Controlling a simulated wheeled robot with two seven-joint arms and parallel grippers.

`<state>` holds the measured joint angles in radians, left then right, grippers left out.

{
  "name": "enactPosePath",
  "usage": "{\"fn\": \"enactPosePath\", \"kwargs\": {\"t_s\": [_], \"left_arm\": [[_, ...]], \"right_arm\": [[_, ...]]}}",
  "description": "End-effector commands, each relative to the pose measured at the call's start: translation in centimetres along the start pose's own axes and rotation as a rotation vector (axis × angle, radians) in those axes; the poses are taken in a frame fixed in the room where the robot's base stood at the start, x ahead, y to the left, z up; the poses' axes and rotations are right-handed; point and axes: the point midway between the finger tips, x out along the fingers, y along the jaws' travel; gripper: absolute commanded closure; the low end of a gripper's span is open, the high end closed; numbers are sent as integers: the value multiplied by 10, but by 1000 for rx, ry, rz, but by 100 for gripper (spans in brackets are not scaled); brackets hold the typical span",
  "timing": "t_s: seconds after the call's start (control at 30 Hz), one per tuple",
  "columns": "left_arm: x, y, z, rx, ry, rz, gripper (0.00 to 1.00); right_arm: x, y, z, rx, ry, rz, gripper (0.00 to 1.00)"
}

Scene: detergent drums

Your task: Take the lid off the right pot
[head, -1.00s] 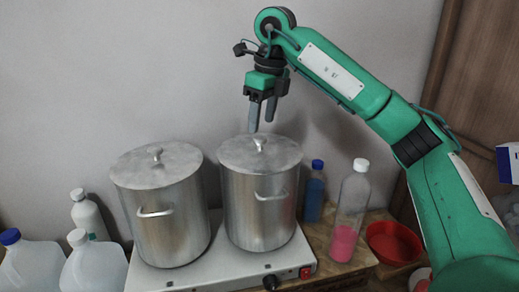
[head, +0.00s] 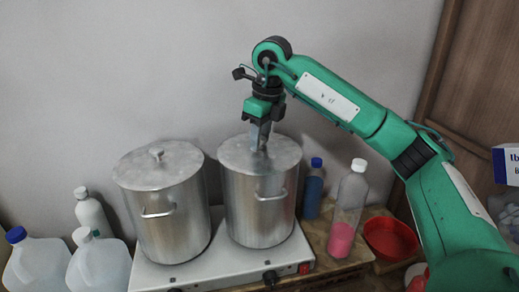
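The right pot (head: 258,208) is a tall steel pot with a side handle, standing on a white hot plate. Its flat grey lid (head: 235,152) sits level on the rim. My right gripper (head: 260,146) points down over the middle of this lid. Its fingers are close together around the lid's knob, which they hide. The left pot (head: 168,222) is of the same kind and has its own lid (head: 150,172) with a knob on top. My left gripper is not in view.
The white hot plate (head: 225,264) carries both pots. To its right are a blue bottle (head: 313,190), a clear bottle with pink liquid (head: 345,225) and a red bowl (head: 390,238). White jugs (head: 98,268) stand at the left. The wall is close behind.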

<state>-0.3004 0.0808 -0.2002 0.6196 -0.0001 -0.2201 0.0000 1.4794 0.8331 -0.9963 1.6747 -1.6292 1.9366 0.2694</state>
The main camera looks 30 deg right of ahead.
Motion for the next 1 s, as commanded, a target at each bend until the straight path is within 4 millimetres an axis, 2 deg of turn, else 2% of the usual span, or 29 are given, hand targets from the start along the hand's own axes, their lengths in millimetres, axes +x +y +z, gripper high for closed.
{"fn": "enactPosePath", "kwargs": {"t_s": [0.03,0.1,0.37,0.57,0.7,1.0], "left_arm": [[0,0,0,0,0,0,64],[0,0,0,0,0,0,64],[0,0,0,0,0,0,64],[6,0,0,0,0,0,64],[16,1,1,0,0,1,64],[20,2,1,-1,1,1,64]], "right_arm": [[0,0,0,0,0,0,88],[-1,0,0,0,-1,0,99],[-2,0,0,0,-2,0,100],[-11,0,2,0,-3,0,100],[-31,1,5,-1,-6,-1,100],[-84,0,13,2,-5,-4,100]]}}
